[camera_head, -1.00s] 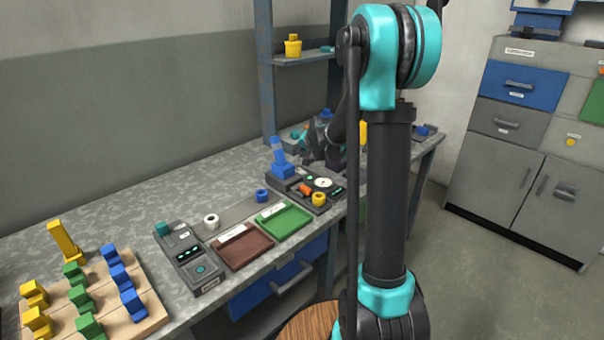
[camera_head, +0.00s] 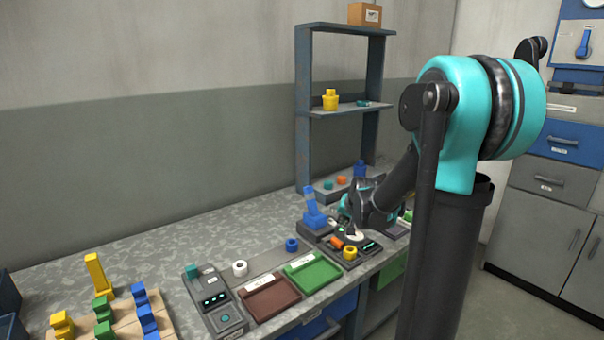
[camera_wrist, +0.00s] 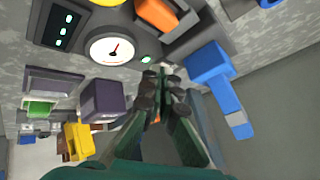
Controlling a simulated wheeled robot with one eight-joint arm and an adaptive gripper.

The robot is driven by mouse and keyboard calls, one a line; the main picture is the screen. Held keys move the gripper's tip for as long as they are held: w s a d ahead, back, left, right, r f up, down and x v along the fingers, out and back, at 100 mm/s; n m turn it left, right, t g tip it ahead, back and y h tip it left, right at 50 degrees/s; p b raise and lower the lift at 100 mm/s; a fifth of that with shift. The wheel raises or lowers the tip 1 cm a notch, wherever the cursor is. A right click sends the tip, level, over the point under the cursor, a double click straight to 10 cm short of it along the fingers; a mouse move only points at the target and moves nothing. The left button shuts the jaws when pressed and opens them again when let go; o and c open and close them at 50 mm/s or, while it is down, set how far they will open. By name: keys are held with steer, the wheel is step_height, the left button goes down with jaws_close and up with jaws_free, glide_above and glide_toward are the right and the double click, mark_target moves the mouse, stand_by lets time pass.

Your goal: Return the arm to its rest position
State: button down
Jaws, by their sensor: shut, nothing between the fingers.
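My gripper (camera_wrist: 162,85) is shut and empty, with its fingertips together in the wrist view. In the head view it (camera_head: 348,208) is partly hidden behind my own dark arm link, above the back of the bench near the gauge device (camera_head: 372,246). The gauge device's white dial (camera_wrist: 110,50) shows beside my fingers in the wrist view. A blue upright piece (camera_head: 313,208) stands just left of my gripper in the head view. A blue handle-shaped piece (camera_wrist: 218,88) lies right of my fingers in the wrist view.
The bench holds a brown tray (camera_head: 268,312), a green tray (camera_head: 325,272), a grey control box (camera_head: 212,300) and a wooden board (camera_head: 105,333) with coloured blocks. A shelf rack (camera_head: 303,140) rises behind my gripper. Cabinets (camera_head: 535,215) stand at the right.

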steer(key=s+f, duration=0.1)
steer(key=s, duration=0.3)
steer(key=s+d+n+g, duration=0.1)
steer(key=s, duration=0.4)
steer(key=s+f+n, duration=0.1)
steer(key=s, duration=0.4)
steer(key=shift+d+f+h, duration=0.15)
steer(key=shift+f+h, duration=0.15)
steer(key=s+d+f+n+g, duration=0.1)
steer(key=s+f, duration=0.1)
steer(key=s, duration=0.5)
steer(key=s+f+n+g, duration=0.1)
steer(key=s+f, duration=0.2)
steer(key=s, duration=0.5)
steer(key=shift+s+d+f+n+h, duration=0.25)
steer(key=shift+s+d+n+h, duration=0.05)
steer(key=shift+d+h, duration=0.1)
steer(key=c, duration=2.2)
jaws_free()
steer(key=shift+a, duration=0.1)
